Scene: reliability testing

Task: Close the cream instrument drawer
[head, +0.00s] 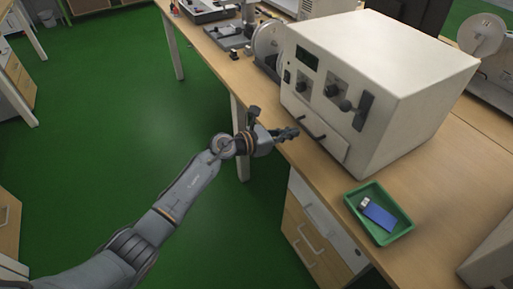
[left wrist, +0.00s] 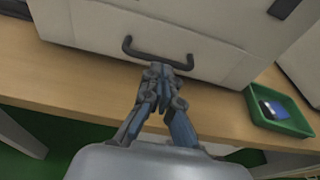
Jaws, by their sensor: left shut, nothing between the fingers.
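The cream instrument (head: 400,75) is a large box on the wooden bench. Its drawer (head: 332,146) is low on the front face, with a dark bar handle (head: 311,130). In the left wrist view the drawer front (left wrist: 95,28) and handle (left wrist: 157,55) are at the top. I cannot tell how far the drawer stands out. My left gripper (head: 294,132) is shut and empty, its fingertips just in front of the handle. In the left wrist view the gripper (left wrist: 163,72) overlaps the handle's lower side; contact is unclear. My right gripper is not in view.
A green tray (head: 351,207) with a blue object (head: 379,215) sits on the bench right of the drawer. It also shows in the left wrist view (left wrist: 255,113). Bench drawers (head: 312,232) are below. Other equipment stands at the back. The green floor at left is clear.

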